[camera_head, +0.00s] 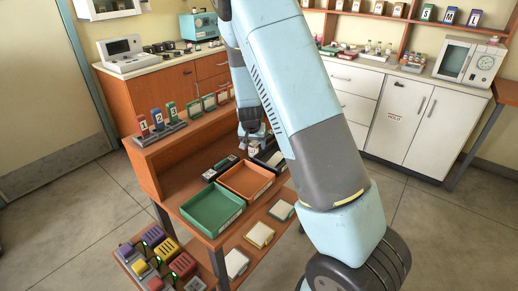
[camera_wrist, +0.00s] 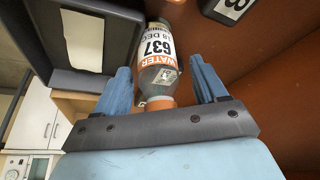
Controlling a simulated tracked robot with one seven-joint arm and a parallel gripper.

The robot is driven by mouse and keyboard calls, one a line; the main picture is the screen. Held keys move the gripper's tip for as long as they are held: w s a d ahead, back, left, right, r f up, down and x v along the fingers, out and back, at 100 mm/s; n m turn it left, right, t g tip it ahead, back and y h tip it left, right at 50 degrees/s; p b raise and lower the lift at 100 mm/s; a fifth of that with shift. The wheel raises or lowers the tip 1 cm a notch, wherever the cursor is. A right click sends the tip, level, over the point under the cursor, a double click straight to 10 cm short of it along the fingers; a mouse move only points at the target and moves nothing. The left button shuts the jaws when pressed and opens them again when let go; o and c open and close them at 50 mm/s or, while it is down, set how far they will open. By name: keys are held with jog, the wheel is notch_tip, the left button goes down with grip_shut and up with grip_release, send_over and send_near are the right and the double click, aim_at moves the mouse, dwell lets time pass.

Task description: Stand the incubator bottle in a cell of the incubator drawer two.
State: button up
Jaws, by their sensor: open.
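A bottle (camera_wrist: 165,76) with a white label reading WATER 637 18 DEC and an orange cap shows in the wrist view. It lies between the two blue fingers of my gripper (camera_wrist: 160,84), with its cap end toward the palm. The fingers are apart, with a gap at each side of the bottle. In the head view my gripper (camera_head: 254,141) is low over the wooden bench, behind the trays and partly hidden by my arm. I cannot make out a drawer marked two or its cells.
A green tray (camera_head: 211,232) and an orange tray (camera_head: 246,198) stand on the bench in front of my gripper. A dark-framed tray (camera_wrist: 92,80) is close beside the bottle. A white cabinet with a dial (camera_head: 484,63) stands on the right counter. The floor (camera_head: 420,220) at right is clear.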

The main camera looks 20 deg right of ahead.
jog(key=shift+c, duration=0.4)
jog(key=c, duration=1.1)
jog(key=shift+r, duration=0.1)
